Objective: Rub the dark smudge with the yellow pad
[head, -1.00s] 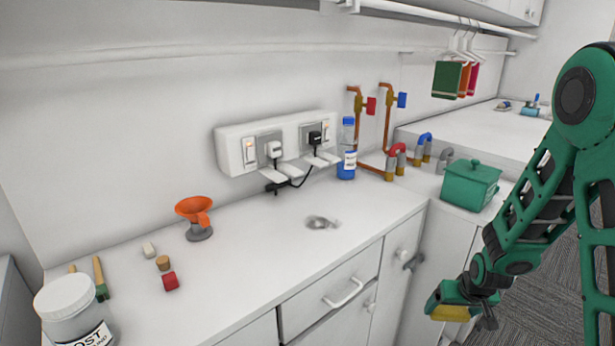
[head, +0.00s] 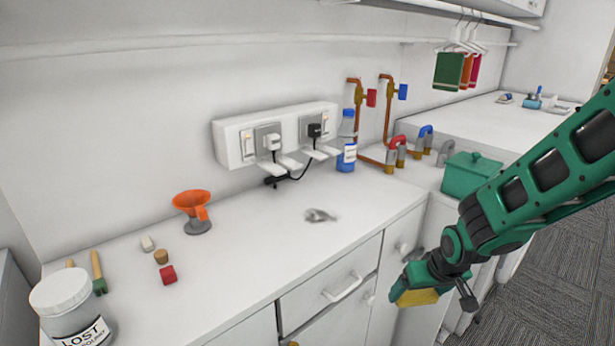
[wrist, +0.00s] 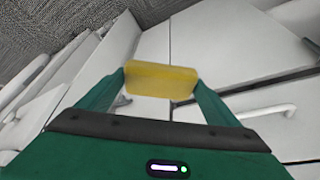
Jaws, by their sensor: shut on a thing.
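The dark smudge (head: 319,215) is a small grey patch on the white countertop (head: 255,260), in front of the wall sockets. My gripper (head: 420,284) is shut on the yellow pad (head: 417,297). It holds the pad in front of the cabinet fronts, to the right of the smudge and apart from the counter. In the wrist view the pad (wrist: 160,80) sits between both fingers, with cabinet fronts behind it. The smudge is not visible in the wrist view.
A blue-capped bottle (head: 346,142) stands by the wall. A drawer handle (head: 343,289) juts out below. The counter around the smudge is clear.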

